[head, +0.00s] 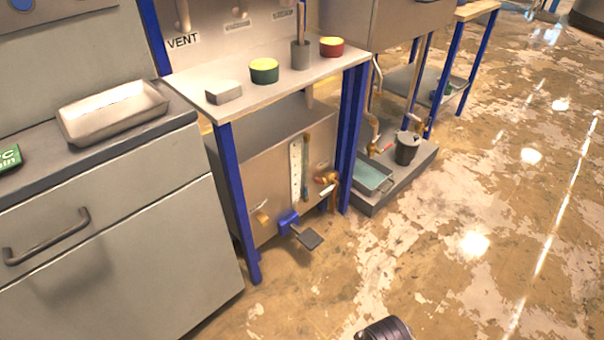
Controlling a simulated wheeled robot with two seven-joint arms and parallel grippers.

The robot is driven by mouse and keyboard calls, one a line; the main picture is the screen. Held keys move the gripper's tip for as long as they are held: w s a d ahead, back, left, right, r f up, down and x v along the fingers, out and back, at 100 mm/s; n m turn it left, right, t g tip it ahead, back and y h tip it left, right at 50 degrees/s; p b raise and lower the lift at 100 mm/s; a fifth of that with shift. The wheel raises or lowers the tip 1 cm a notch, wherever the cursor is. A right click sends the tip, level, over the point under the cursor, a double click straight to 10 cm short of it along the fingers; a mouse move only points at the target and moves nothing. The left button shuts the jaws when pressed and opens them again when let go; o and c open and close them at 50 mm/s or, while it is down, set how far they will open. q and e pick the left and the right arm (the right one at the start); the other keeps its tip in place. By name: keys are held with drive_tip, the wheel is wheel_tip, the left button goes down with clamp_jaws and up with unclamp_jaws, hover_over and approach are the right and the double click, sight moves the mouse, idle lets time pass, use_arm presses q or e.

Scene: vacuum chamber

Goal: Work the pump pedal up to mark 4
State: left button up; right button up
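The pump pedal (307,238) is a small dark grey plate sticking out low from the front of a grey metal tank (262,185), near the floor. It joins a blue bracket (288,222). A white upright scale strip (295,170) with small marks is on the tank front above the pedal, with a narrow tube beside it. The marks and the level are too small to read. Neither of my grippers is in view, and nothing touches the pedal.
Blue legs (236,205) of a bench stand on both sides of the tank. A yellow tab (262,217) and brass valve (327,185) flank the pedal. A grey drawer cabinet (110,240) stands left. A low plinth (400,180) is at right. Floor before the pedal is clear.

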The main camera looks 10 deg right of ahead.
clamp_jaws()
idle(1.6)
